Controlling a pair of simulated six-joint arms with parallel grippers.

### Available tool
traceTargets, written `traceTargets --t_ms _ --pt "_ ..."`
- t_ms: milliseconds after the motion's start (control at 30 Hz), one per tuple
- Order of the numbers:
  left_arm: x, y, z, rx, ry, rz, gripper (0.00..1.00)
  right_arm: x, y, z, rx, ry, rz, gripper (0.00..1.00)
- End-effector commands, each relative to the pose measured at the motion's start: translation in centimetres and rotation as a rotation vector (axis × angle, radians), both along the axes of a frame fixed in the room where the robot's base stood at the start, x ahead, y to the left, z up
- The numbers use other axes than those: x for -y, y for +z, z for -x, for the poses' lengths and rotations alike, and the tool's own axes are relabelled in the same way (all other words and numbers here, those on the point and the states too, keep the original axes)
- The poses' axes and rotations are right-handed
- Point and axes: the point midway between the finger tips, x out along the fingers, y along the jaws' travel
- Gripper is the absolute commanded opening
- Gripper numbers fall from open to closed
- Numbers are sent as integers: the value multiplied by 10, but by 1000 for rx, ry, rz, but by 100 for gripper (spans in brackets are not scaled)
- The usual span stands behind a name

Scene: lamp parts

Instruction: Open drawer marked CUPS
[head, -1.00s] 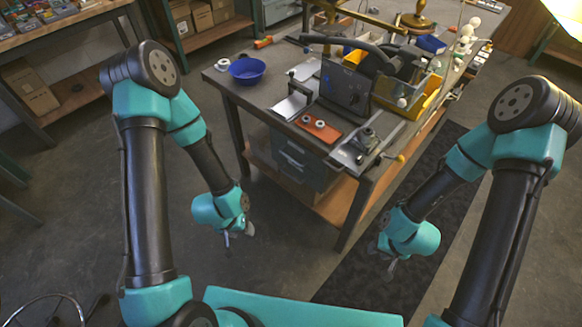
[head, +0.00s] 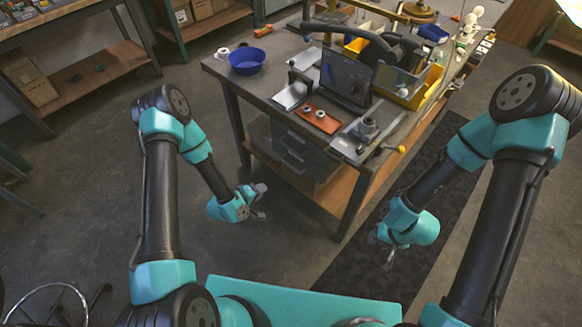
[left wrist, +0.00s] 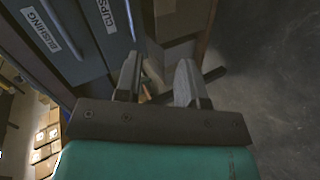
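In the left wrist view, the drawer marked CUPS (left wrist: 104,28) has a dark grey-blue front with a white label. A drawer marked BUSHING (left wrist: 58,45) is beside it. The grey drawer unit (head: 297,152) is under the workbench in the head view, where its labels are too small to read. My left gripper (head: 261,202) is in front of and to the left of the unit, pointing towards it. Its fingers (left wrist: 158,88) are apart and empty, clear of the drawer front. My right gripper (head: 380,252) hangs low right of the bench, with fingers seemingly apart and nothing visible between them.
The workbench (head: 262,98) holds a blue bowl (head: 247,61), an orange plate (head: 320,119), a dark upright panel (head: 345,80) and yellow bins (head: 408,90). A wooden lower shelf (head: 330,198) and a front leg (head: 352,207) border the drawer unit. The floor before the bench is clear.

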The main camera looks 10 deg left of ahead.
Motion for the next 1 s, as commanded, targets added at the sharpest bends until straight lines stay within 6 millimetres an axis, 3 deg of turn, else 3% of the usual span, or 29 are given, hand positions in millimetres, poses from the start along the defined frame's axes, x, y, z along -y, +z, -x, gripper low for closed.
traceTargets --t_ms 100,300,733,1000 --pt "4 -4 -12 71 66 176 36 0 0 0 0 0 0 39" --pt "6 -2 -19 124 106 328 36 0 0 0 0 0 0 39" --pt "8 -2 -22 125 105 331 36 0 0 0 0 0 0 39" --pt "25 -7 -47 127 103 331 36 0 0 0 0 0 0 39"
